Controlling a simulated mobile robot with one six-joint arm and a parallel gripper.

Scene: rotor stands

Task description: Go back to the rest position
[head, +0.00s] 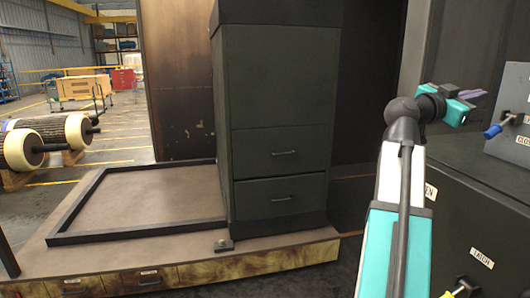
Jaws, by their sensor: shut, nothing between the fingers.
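My gripper (474,94) is at the upper right of the head view, at the end of my raised teal and white arm. Its purple-grey fingers are shut and empty, pointing right. It appears clear of the grey box (510,95) at the right edge, though the gap in depth is hard to judge. A blue-handled lever (495,131) on that box shows below and right of the fingers.
A dark drawer cabinet (280,110) stands on a brown bench in the middle. A black-rimmed tray area (140,200) left of it is empty. A dark cabinet labelled LATCH (481,258) stands close on the right.

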